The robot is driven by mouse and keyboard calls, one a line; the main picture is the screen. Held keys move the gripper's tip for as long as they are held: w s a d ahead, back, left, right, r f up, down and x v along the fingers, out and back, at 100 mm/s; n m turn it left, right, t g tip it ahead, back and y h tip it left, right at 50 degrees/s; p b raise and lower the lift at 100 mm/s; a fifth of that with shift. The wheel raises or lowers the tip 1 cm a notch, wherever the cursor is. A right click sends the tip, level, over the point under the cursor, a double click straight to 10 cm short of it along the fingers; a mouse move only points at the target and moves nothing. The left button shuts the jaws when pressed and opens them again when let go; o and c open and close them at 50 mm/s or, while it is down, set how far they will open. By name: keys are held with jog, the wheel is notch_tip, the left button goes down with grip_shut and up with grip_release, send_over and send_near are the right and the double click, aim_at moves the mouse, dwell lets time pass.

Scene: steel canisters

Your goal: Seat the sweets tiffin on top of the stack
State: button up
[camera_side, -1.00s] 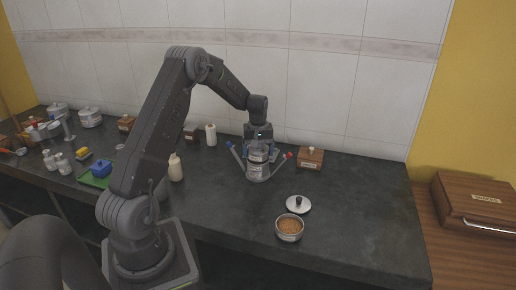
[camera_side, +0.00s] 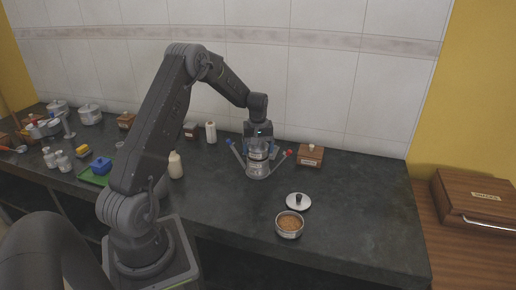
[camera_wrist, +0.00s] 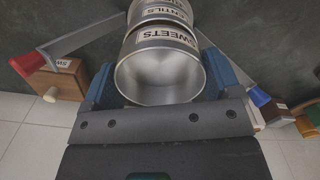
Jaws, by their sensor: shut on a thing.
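The sweets tiffin (camera_wrist: 160,75) is a round steel container with an open, empty top and a SWEETS label, in the wrist view. My gripper (camera_wrist: 158,88) is shut on it, with a blue finger on each side. The lentils tiffin (camera_wrist: 160,12) shows right beneath it; I cannot tell whether the two are fully seated. In the side view my gripper (camera_side: 258,142) points down over the steel stack (camera_side: 258,170). Two slanted side arms flank the stack, one with a red tip (camera_side: 289,152) and one with a blue tip (camera_side: 229,142). The fingers partly hide the held tiffin there.
A steel bowl of brown food (camera_side: 289,225) and a round lid with a black knob (camera_side: 298,202) lie at the front right. A wooden box (camera_side: 310,156) stands right of the stack. A cream bottle (camera_side: 175,166) stands to the left.

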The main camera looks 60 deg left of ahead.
jog(key=shift+f, duration=0.6)
dwell(0.8)
jog(key=o, duration=0.8)
jog(key=shift+c, duration=0.2)
jog(key=shift+r, duration=3.05)
